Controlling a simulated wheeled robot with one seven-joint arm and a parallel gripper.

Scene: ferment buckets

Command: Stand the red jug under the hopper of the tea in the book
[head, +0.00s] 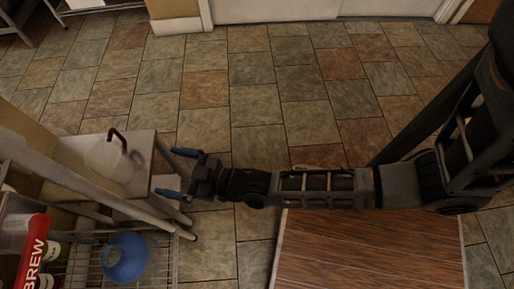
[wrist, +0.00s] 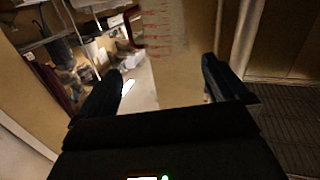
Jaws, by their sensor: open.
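The jug (head: 104,160) is translucent white with a dark red handle. It stands upright on a light-coloured stand at the left of the head view. In the wrist view the jug (wrist: 168,35) shows red measuring marks and its red handle at its left side, beyond my fingertips. My gripper (head: 177,173) is open, with its blue fingers pointing left toward the jug and a gap between. In the wrist view my gripper (wrist: 163,85) has nothing between its fingers. I cannot make out a hopper of tea or a book in either view.
The stand (head: 143,143) has a pale rail along its front. Below is a wire rack (head: 85,260) with a blue round vessel (head: 124,258) and a red BREW box (head: 33,258). A brown wooden surface (head: 370,250) lies below my arm. The tiled floor beyond is clear.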

